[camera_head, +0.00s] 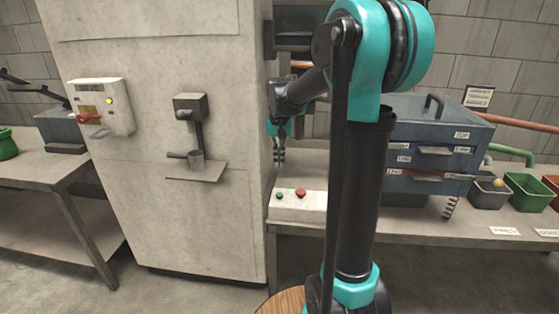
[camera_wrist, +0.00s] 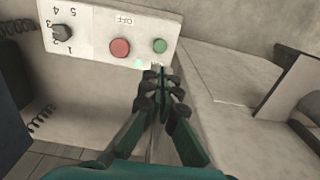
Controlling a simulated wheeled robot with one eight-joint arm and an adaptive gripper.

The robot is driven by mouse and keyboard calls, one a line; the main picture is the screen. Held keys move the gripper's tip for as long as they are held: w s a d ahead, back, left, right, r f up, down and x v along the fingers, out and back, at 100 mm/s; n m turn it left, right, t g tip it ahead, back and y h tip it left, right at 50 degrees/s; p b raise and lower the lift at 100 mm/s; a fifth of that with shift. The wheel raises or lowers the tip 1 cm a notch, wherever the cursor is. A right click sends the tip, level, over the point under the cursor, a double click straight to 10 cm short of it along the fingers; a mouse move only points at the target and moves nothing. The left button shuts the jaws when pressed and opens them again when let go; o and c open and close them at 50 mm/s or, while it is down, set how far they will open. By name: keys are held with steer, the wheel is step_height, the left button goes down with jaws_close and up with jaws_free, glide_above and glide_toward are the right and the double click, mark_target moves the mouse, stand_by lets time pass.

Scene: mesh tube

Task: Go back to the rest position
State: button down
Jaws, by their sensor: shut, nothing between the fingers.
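My gripper (camera_wrist: 160,88) is in the middle of the wrist view, with its two dark fingers shut together and nothing between them. It points toward a white control box that has a red button (camera_wrist: 120,48), a green button (camera_wrist: 160,45) and a numbered dial (camera_wrist: 63,33). In the head view my gripper (camera_head: 280,155) is small and partly hidden, beside the right edge of the tall pale cabinet (camera_head: 220,230) and above the control box (camera_head: 298,207). The fingertips look apart from the box, but the exact gap is hard to tell.
A blue drawer unit (camera_head: 435,135) stands on the right bench (camera_head: 420,228). A grey bin (camera_head: 490,195) and a green bin (camera_head: 528,192) sit to its right. A small shelf (camera_head: 197,171) juts from the cabinet front. The left bench (camera_head: 40,172) stands beside the cabinet.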

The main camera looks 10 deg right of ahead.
stand_by(0.3)
steer(key=s+d+f+n+t, duration=0.1)
steer(key=s+f+t, duration=0.1)
steer(key=s+f, duration=0.4)
steer(key=s+d+f+n+t, duration=0.2)
steer(key=s+f, duration=0.5)
steer(key=s, duration=1)
steer(key=shift+s+d+f+n, duration=0.2)
steer(key=shift+s+f+n, duration=0.05)
steer(key=shift+f+n, duration=0.05)
